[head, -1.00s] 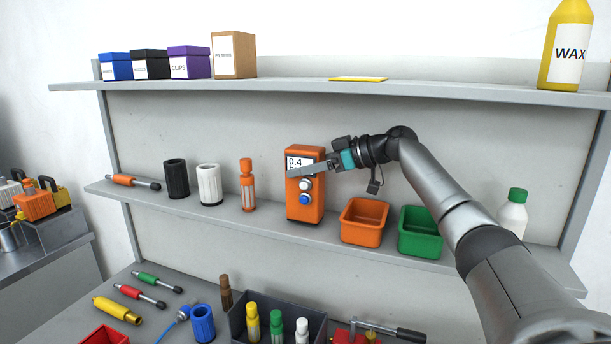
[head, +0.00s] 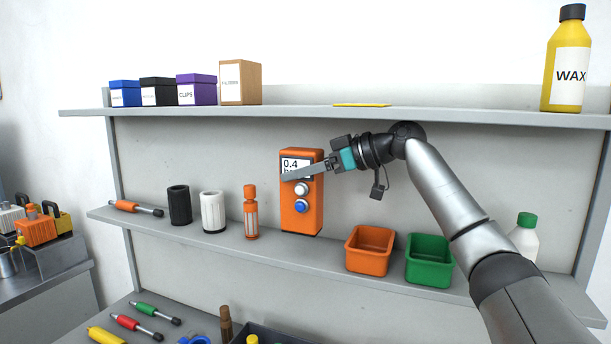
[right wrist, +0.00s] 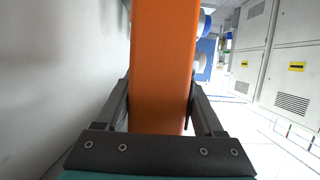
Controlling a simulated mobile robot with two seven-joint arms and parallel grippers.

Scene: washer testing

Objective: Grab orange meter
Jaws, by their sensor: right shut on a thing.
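The orange meter (head: 300,212) is an upright orange box with a "0.4" display, a white knob and a blue knob. In the head view it is in front of the back panel at the middle shelf, its bottom seeming slightly above the shelf surface. My right gripper (head: 303,172) is shut on the meter's upper part, one finger lying across the display. In the right wrist view the orange body (right wrist: 163,65) fills the space between both fingers. My left gripper is not in view.
On the middle shelf (head: 330,268), an orange bin (head: 369,250) and a green bin (head: 428,260) stand right of the meter. An orange bottle (head: 250,212) and white (head: 213,212) and black (head: 179,205) cylinders stand left. The upper shelf (head: 300,115) runs above my right arm.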

